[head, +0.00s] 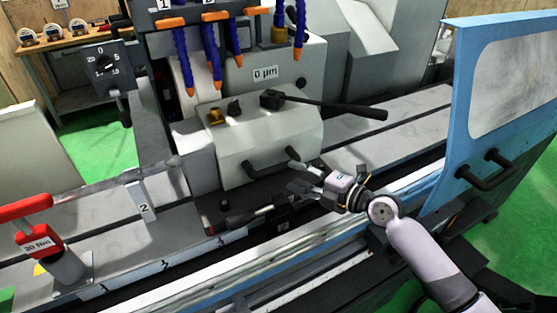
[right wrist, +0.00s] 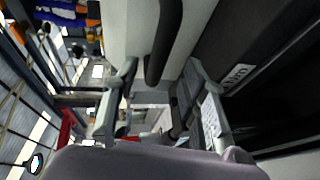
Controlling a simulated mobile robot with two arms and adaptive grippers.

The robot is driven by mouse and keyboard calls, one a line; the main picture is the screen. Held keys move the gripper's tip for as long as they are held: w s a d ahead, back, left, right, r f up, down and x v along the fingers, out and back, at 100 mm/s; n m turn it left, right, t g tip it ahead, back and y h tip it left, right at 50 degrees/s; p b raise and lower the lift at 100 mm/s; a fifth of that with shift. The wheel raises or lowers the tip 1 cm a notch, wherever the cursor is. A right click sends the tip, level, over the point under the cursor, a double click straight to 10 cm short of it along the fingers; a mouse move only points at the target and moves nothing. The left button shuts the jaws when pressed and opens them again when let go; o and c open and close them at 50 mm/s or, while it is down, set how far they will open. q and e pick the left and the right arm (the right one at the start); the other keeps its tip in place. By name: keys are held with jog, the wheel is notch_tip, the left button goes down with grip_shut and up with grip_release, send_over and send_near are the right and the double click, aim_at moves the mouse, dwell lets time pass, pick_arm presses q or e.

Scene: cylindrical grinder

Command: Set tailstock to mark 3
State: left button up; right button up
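The tailstock appears to be the light grey housing (head: 250,130) on the machine bed, with a black bar handle (head: 268,163) on its front and a long black lever (head: 335,106) on top. My right gripper (head: 300,178) is open at the right front of this housing, close to the bar handle's right end. In the right wrist view the two fingers (right wrist: 163,98) are spread apart, and a black bar (right wrist: 166,40) shows between and beyond them, not gripped. A numbered scale strip (head: 150,268) runs along the bed's front edge; its digits are hard to read. My left gripper is not in view.
A red-handled tool (head: 37,240) marked 20 Nm stands at the left. A blue guard door (head: 500,110) with a black handle is at the right. Blue coolant hoses (head: 213,60) hang above the housing. A plate marked 2 (head: 143,203) stands on the bed.

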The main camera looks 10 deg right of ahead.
aim_at(282, 170)
jog(key=p+x, duration=0.2)
jog(key=x, duration=0.5)
jog(key=shift+s, duration=0.1)
jog(key=shift+c, duration=0.5)
grip_shut()
jog(key=shift+f, duration=0.1)
